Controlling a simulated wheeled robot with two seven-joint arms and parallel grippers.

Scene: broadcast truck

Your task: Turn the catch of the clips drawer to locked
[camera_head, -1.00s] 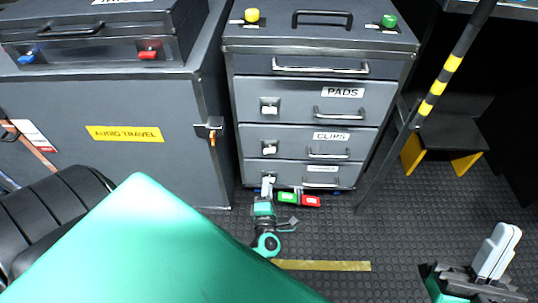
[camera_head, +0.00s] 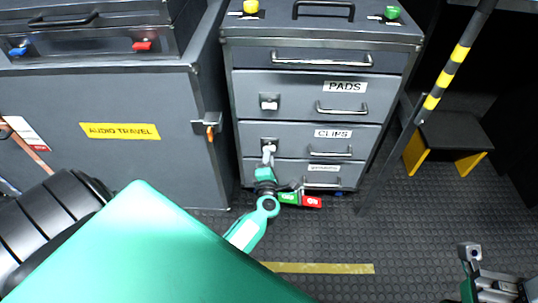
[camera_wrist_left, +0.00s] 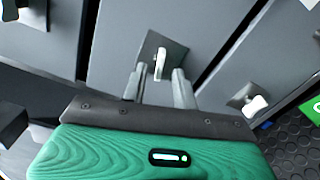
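The clips drawer (camera_head: 300,143) is the grey drawer labelled CLIPS, below the PADS drawer, and it looks closed. Its catch, a white lever on a dark square plate, is at the drawer's left, partly covered by my gripper in the head view. In the left wrist view the catch (camera_wrist_left: 160,62) sits just beyond and between the fingertips. My left gripper (camera_wrist_left: 158,78) is open, one finger on each side of the lever, with no clear contact. In the head view the left gripper (camera_head: 267,158) is right at the catch. My right gripper (camera_head: 475,256) is at the lower right, its fingers unclear.
The pads drawer catch (camera_head: 269,102) is above. A neighbouring catch (camera_wrist_left: 252,103) shows at right in the wrist view. A green and red tag (camera_head: 300,199) is low before the cabinet. A striped pole (camera_head: 447,75) and a step stool (camera_head: 446,140) stand at right.

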